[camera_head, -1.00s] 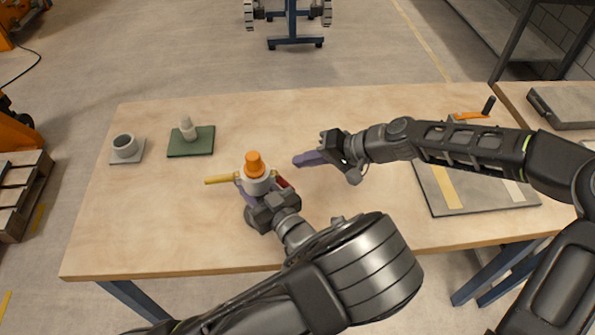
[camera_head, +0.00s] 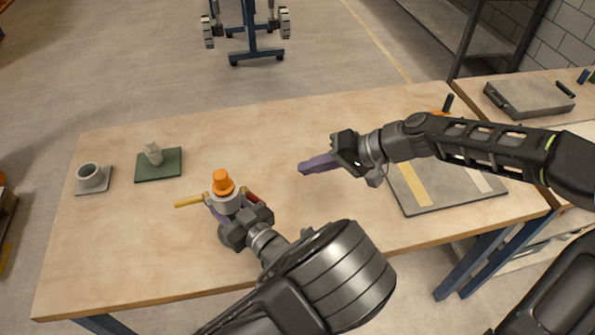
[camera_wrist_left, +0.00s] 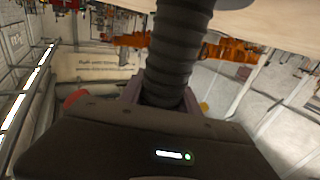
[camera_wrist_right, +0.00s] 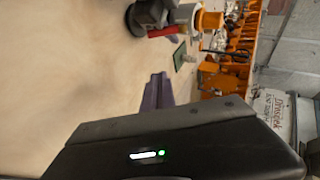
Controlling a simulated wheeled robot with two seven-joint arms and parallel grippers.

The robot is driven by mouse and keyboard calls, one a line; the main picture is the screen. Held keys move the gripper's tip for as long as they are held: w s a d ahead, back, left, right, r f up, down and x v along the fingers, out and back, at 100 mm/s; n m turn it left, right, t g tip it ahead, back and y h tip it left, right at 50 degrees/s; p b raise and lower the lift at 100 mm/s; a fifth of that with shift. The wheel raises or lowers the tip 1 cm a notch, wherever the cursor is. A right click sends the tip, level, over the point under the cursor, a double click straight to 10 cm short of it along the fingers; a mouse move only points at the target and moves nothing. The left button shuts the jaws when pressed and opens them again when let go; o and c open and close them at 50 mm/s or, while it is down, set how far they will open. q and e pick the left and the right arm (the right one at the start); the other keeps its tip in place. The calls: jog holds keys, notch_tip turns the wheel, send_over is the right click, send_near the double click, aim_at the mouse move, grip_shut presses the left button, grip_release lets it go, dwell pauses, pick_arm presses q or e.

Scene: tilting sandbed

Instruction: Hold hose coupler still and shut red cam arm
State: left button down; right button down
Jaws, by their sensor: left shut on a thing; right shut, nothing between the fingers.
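The hose coupler (camera_head: 226,203) stands upright on the table with a pale body and an orange top (camera_head: 222,182). A yellow cam arm (camera_head: 188,203) sticks out to its left. The red cam arm (camera_head: 252,197) is on its right side, partly hidden by my left gripper; it also shows in the right wrist view (camera_wrist_right: 163,32). My left gripper (camera_head: 222,212) is shut on the coupler's lower part; in the left wrist view a dark ribbed hose (camera_wrist_left: 178,50) rises between its fingers. My right gripper (camera_head: 304,167) is shut and empty, well right of the coupler, apart from it.
A green plate (camera_head: 160,165) with a pale fitting and a grey cup on a small plate (camera_head: 90,177) stand at the left. A grey board (camera_head: 440,198) with strips lies at the right under my right arm. The table's middle is clear.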

aim_at(255, 199)
jog(key=shift+d+y, duration=0.4)
jog(key=shift+y, duration=0.1)
jog(key=shift+a, duration=0.15)
jog(key=s+a+f, duration=0.1)
jog(key=a+f, duration=0.5)
jog(key=a, duration=0.3)
jog(key=shift+s+a, duration=0.25)
jog(key=shift+a, duration=0.05)
